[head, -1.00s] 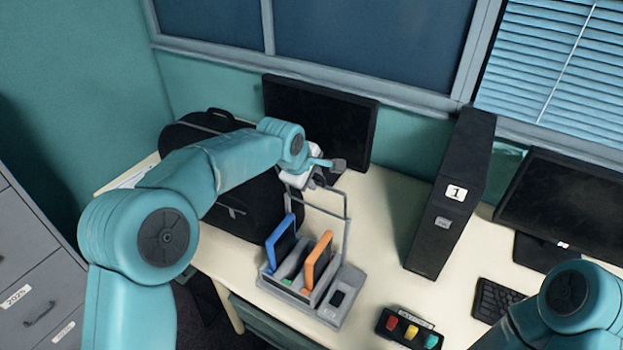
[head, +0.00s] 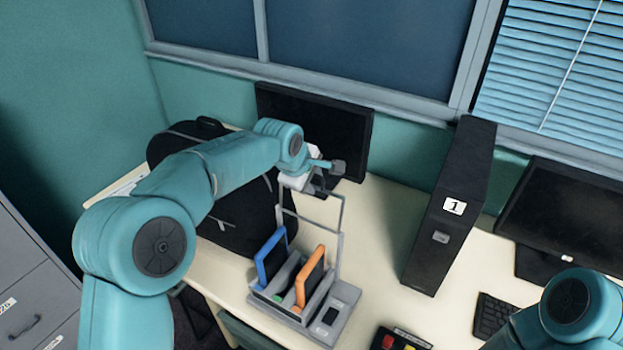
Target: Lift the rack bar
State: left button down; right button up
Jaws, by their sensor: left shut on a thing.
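The grey rack (head: 324,327) stands on the desk with a blue-framed tablet (head: 270,257) and an orange-framed tablet (head: 310,276) upright in its slots. Its thin grey bar (head: 341,222) rises as a frame behind the tablets. My left gripper (head: 322,180) is at the top left of this frame and is shut on the rack bar; the fingers partly hide the held part. My right arm shows at the lower right, but its gripper is out of view.
A black bag (head: 245,215) stands left of the rack, behind my left arm. A black monitor (head: 335,125) is behind. A black computer tower (head: 452,210) marked 1 stands to the right. A button box (head: 400,340) lies at the front edge. Bare desk (head: 385,245) lies between rack and tower.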

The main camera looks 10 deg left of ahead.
pick_arm(q)
jog(key=shift+r, duration=0.15)
jog(key=c, duration=1.2)
grip_release()
jog(key=b+v, duration=0.2)
jog(key=v, duration=1.4)
